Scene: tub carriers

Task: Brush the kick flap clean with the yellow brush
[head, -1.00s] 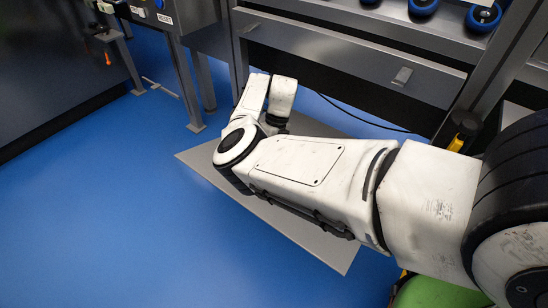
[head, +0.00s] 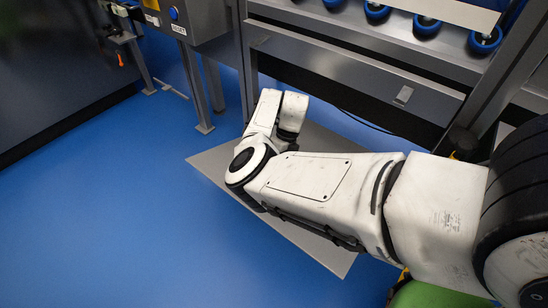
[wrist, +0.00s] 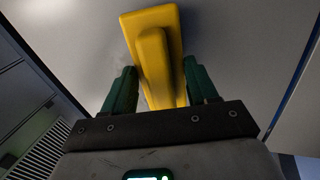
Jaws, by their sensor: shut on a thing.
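The yellow brush (wrist: 152,42) shows in the wrist view, held between the two dark green fingers of my gripper (wrist: 161,92). Its far end lies against or just in front of a pale grey surface (wrist: 225,35); I cannot tell whether they touch. A faint dark smudge shows on that surface left of the brush. In the head view, a long grey panel with a small latch (head: 360,78) runs below the rollers and looks like the kick flap. I cannot tell for sure that it is the same surface. My arm hides the gripper and brush in the head view.
A flat grey plate (head: 300,246) lies on the blue floor under my arm. Steel posts and a control box (head: 192,20) stand at the back left. Blue wheels (head: 428,20) sit above the panel. A green rounded thing (head: 430,295) is at the bottom right. The left floor is clear.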

